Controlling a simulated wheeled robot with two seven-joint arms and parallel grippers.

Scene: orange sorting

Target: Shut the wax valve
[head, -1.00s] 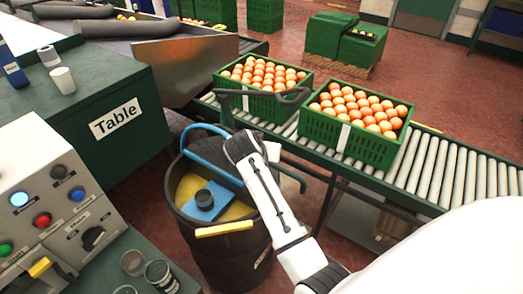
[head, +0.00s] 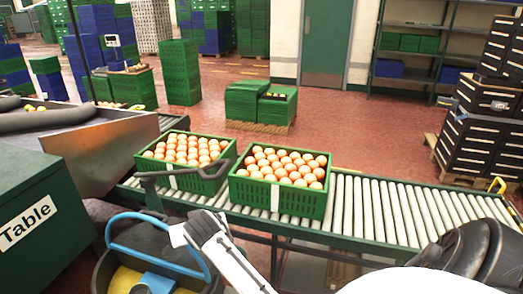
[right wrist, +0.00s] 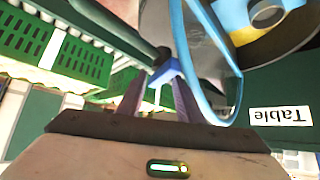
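A dark drum (head: 103,270) with yellow wax and a blue hoop (head: 205,268) stands at the lower left of the head view. The hoop also shows in the right wrist view (right wrist: 192,62). There, a small blue piece (right wrist: 168,70) sits at the end of a dark bar (right wrist: 115,28). I cannot tell for sure that it is the wax valve. My right gripper (right wrist: 160,84) has its fingertips on either side of this piece, with a visible gap between the fingers. Whether both fingers touch it is unclear. My left gripper is not in view.
A dark curved handle (head: 182,176) rises between the drum and the roller conveyor (head: 420,210). Two green crates of oranges, left (head: 190,182) and right (head: 300,203), stand on the conveyor. A green table (head: 45,185) is at the left.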

